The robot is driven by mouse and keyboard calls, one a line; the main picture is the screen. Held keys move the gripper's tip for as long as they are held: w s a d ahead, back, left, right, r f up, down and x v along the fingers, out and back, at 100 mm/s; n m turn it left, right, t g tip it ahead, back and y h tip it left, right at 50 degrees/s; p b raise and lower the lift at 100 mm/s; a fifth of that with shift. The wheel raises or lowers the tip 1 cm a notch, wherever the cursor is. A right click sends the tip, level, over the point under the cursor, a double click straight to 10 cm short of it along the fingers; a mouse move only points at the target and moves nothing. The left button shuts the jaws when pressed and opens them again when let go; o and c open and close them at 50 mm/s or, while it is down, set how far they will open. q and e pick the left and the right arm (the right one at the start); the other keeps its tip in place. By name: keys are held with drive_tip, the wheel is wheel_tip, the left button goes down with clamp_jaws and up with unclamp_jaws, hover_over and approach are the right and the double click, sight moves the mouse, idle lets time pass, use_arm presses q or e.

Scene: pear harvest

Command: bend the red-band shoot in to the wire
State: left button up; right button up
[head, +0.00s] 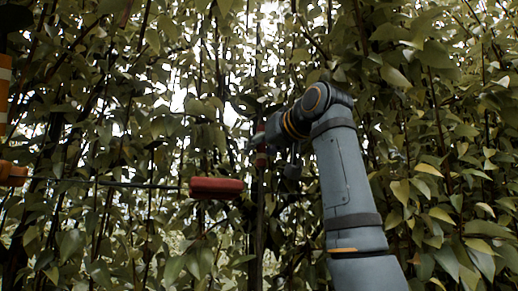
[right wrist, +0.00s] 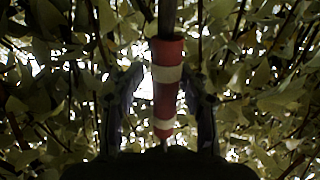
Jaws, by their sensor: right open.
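The red-band shoot shows in the right wrist view as a dark stem with a red and white band (right wrist: 167,90). In the head view its red band (head: 261,150) is small and partly hidden by my right gripper (head: 256,141). In the right wrist view my right gripper (right wrist: 164,110) is open, with one finger on each side of the band and visible gaps to both. The wire (head: 120,184) runs across the left half of the head view to a red block (head: 215,187), left of and below the band. My left gripper is not in view.
Dense leafy branches (head: 440,120) fill the background and crowd my right arm. An orange and white banded thing (head: 5,95) stands at the left edge, with an orange piece (head: 12,174) below it near the wire's left end.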

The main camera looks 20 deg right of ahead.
drive_tip(key=shift+s+r, duration=0.1)
drive_tip(key=shift+s, duration=0.45)
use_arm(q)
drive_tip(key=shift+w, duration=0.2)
use_arm(e)
drive_tip(key=v, duration=1.1)
drive_tip(key=shift+w+d, duration=0.1)
drive_tip(key=shift+d, duration=0.05)
